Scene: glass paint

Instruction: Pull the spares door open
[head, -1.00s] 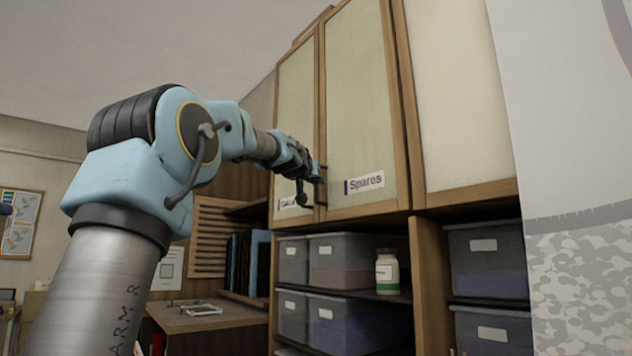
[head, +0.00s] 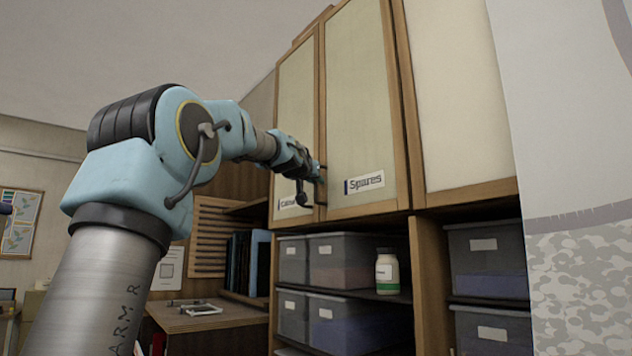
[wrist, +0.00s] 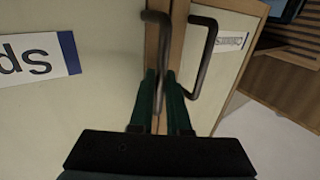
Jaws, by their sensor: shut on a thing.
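My gripper (head: 316,172) is at the door's lower left edge. In the wrist view, my gripper (wrist: 161,85) has its green fingers closed on the dark bar handle (wrist: 157,18) of the spares door (wrist: 90,110). The spares label (wrist: 38,53) shows upside down there.
The neighbouring door (head: 296,120) on the left has its own bar handle (wrist: 207,60), close beside my fingers. Below are shelves with grey bins (head: 340,250) and a white bottle (head: 387,272). A desk (head: 215,318) stands at lower left.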

